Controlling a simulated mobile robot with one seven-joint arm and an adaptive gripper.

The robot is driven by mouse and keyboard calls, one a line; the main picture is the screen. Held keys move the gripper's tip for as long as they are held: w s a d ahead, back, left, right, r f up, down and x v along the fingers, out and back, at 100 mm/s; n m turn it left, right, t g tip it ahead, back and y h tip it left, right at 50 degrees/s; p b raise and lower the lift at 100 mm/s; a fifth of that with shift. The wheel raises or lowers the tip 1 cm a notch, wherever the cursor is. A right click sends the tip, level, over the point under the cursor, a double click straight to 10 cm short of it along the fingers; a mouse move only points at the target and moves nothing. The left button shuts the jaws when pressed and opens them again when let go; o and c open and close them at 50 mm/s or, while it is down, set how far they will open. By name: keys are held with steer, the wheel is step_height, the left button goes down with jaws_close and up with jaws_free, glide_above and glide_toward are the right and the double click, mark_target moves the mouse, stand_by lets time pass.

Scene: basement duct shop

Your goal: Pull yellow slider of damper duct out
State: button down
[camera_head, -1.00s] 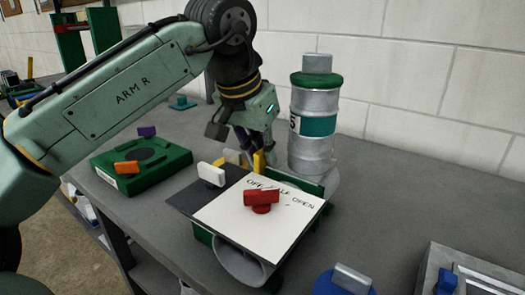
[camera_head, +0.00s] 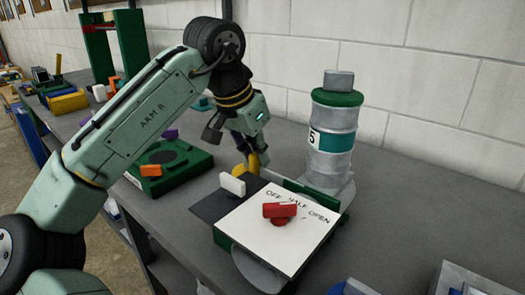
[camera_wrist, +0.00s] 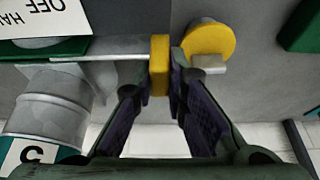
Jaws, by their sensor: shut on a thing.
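The damper duct is a galvanized duct (camera_head: 258,268) with a white OFF/HALF/OPEN plate (camera_head: 265,235) and a red knob (camera_head: 279,211) on top. The yellow slider (camera_wrist: 159,65) shows in the wrist view as an upright yellow grip at the end of a grey metal strip. My gripper (camera_wrist: 163,88) is shut on this yellow grip, one finger on each side. In the head view my gripper (camera_head: 252,160) reaches down behind the duct, and its fingers partly hide the yellow.
A yellow disc with a grey tab (camera_wrist: 207,40) stands right beside the grip. A grey canister (camera_head: 331,140) marked 5 stands behind the duct. A green block with an orange knob (camera_head: 165,165) is at left. A white wall is behind.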

steer(key=shift+w+a, duration=0.1)
steer(key=shift+a, duration=0.05)
steer(key=c, duration=1.6)
jaws_free()
steer(key=shift+a, duration=0.1)
steer(key=v, duration=1.2)
